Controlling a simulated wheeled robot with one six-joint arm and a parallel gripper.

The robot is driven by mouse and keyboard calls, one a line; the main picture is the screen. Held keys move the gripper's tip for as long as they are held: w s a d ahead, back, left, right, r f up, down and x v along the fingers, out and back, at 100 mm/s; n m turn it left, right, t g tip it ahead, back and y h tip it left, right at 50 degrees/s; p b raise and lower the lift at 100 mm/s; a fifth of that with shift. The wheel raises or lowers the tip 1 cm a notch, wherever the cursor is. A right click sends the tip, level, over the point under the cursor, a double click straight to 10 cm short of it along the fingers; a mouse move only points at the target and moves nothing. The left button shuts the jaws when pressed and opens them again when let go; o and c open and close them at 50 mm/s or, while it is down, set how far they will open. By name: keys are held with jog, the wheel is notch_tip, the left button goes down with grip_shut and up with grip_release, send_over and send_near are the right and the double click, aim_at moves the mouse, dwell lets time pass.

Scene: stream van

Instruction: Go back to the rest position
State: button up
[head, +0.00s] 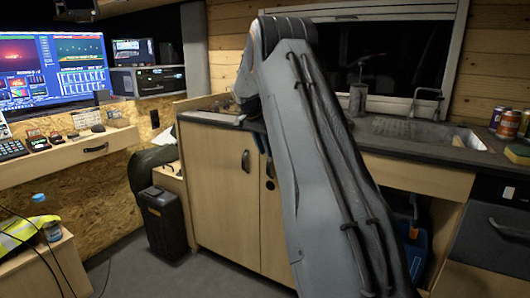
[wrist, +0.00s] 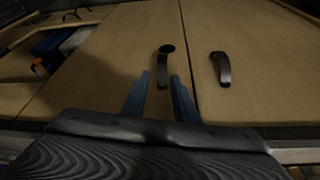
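My gripper (wrist: 160,75) shows in the wrist view as two blue fingers with a clear gap between them, so it is open. A dark door handle (wrist: 163,68) of the cupboard appears between the fingertips in that view. I see no contact, but I cannot tell the depth between them. In the head view my grey arm rises across the middle, bends at the top and reaches down in front of the counter. The gripper there is mostly hidden behind the arm.
The wooden cupboard (head: 213,185) stands under the counter, with a second handle (wrist: 221,69). A sink (head: 425,131) and cans (head: 509,123) are at right. Monitors (head: 68,66) stand at left. A black case (head: 162,222) stands on the floor; some floor (head: 160,280) is clear.

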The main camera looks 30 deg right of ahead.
dwell(0.3)
jog(key=s+a+r+n+y, duration=0.1)
jog(key=s+a+n, duration=0.3)
jog(key=s+a, duration=0.55)
jog(key=s+a+r+n+y, duration=0.15)
jog(key=s+a+n, duration=0.25)
jog(key=a, duration=1.1)
jog(key=s+a+f+n+y, duration=0.1)
jog(key=s+a+f+n, duration=0.3)
jog(key=s, duration=0.6)
jog(key=s+a+n+g+y, duration=0.1)
jog(key=s+a+n, duration=0.1)
jog(key=s+a, duration=0.65)
jog(key=s+a+f+n+y, duration=0.1)
jog(key=s+a+f+n, duration=0.2)
jog(key=s, duration=0.8)
jog(key=d+r+m+h+p, duration=0.1)
jog(key=d+r+p, duration=0.4)
jog(key=p, duration=0.8)
jog(key=shift+r+m, duration=0.4)
jog(key=shift+r, duration=1)
